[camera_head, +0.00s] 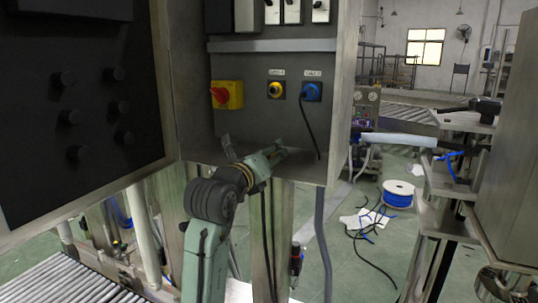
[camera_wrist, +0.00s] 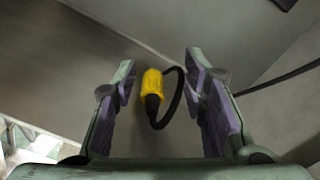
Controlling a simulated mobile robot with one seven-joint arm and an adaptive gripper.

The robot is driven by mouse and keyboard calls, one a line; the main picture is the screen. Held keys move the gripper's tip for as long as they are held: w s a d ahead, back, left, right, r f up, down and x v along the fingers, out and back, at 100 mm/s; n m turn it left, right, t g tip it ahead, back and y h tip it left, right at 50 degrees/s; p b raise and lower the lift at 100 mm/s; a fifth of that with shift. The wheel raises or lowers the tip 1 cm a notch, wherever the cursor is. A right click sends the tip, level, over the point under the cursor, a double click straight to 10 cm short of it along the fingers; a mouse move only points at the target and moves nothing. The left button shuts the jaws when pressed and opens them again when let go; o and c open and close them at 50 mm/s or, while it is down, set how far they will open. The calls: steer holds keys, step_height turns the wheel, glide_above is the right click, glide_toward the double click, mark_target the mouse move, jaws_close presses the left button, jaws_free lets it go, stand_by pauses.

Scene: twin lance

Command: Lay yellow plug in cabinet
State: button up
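The yellow plug (camera_wrist: 151,84) shows in the wrist view with its short black cable looping to the right. It lies against a bare grey metal surface, between the two fingers of my gripper (camera_wrist: 160,72). There is a visible gap on both sides, so the fingers are open and not holding it. In the head view my gripper (camera_head: 253,151) is at the floor of the open grey cabinet (camera_head: 205,156), low in its opening. I cannot make out the plug there. A yellow-ringed socket (camera_head: 276,90) on the cabinet's back panel looks empty.
A blue plug (camera_head: 312,91) sits in the right socket, its black cable (camera_head: 309,128) hanging down. A red and yellow switch (camera_head: 226,95) is to the left. The open cabinet door (camera_head: 85,100) stands at left. A cable spool (camera_head: 398,193) lies on the floor at right.

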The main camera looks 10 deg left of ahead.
steer(key=s+a, duration=0.2)
steer(key=s, duration=0.9)
steer(key=shift+s+a, duration=0.15)
steer(key=shift+s, duration=0.15)
